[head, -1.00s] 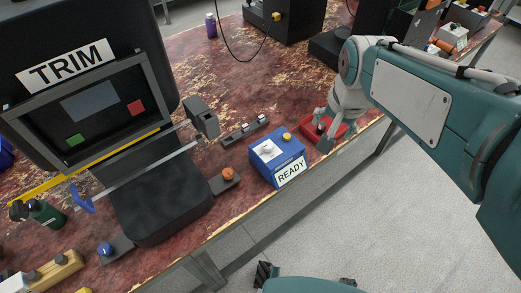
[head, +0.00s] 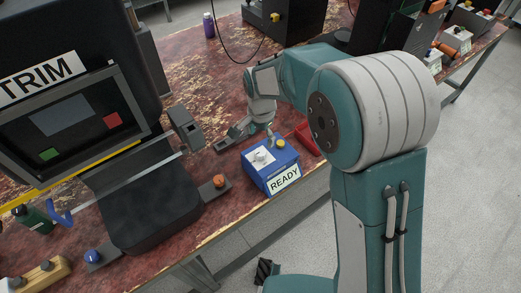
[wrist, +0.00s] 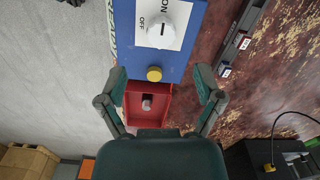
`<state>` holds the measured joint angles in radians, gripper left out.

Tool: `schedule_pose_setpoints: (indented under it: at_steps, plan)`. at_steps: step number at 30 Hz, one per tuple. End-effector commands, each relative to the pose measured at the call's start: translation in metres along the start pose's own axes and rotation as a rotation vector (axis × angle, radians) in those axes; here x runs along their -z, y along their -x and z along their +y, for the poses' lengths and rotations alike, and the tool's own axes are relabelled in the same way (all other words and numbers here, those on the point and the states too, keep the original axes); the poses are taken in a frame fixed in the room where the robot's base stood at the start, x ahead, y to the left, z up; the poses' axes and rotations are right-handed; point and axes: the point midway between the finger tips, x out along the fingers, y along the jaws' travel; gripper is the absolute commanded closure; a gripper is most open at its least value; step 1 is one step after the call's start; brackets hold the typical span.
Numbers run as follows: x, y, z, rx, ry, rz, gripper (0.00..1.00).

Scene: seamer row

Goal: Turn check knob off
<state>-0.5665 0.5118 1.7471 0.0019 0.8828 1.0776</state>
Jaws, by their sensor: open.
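The check knob (head: 261,158) is a white knob on the top of a blue box (head: 280,175) with a READY label on its front. In the wrist view the knob (wrist: 162,31) sits on a white plate marked ON and OFF. Its dark line appears to lie toward ON. A yellow button (wrist: 154,74) is beside the plate. My gripper (wrist: 162,84) is open and empty, its fingers spread wide. In the head view my gripper (head: 261,137) is just behind and above the box, near the knob but apparently not touching it.
A red tray (head: 306,136) stands right of the box; the wrist view shows a small object in it. A dark rail (head: 235,133) lies behind the box.

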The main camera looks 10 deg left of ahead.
Motion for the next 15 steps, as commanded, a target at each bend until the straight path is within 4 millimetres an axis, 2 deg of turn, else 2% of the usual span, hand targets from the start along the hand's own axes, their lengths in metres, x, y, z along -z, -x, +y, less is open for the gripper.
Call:
schedule_pose_setpoints:
  at_steps: [3,9,15]
  plan:
    - [-0.001,-0.025,-0.001,-0.004,0.002,-0.001,0.15]
    - [-0.001,-0.057,-0.001,-0.004,0.002,0.000,0.15]
    - [-0.001,-0.069,0.000,-0.001,0.002,0.000,0.15]
